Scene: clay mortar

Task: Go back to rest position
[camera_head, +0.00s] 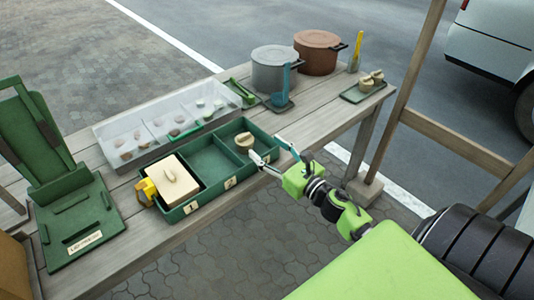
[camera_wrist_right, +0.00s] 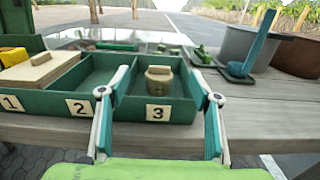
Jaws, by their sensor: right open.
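My right gripper (camera_head: 272,154) is in front of the third compartment of the green numbered tray (camera_head: 207,204), near the table's front edge. It also shows in the right wrist view (camera_wrist_right: 163,85), where its fingers are spread apart with nothing held between them. Beyond the fingers a small lidded clay pot (camera_wrist_right: 159,80) stands in compartment 3; the head view also shows this pot (camera_head: 244,141). A pale block with a lid-like piece (camera_head: 172,183) sits in compartment 1. The middle compartment looks empty. My left gripper is not in view.
A clear bin (camera_head: 160,126) with small pieces stands behind the tray. A grey pot (camera_head: 275,68), a brown pot (camera_head: 318,50) and a blue tool on a holder (camera_head: 280,100) stand at the back. A green stand (camera_head: 73,215) is at left. Wooden frame posts (camera_head: 405,90) rise at right.

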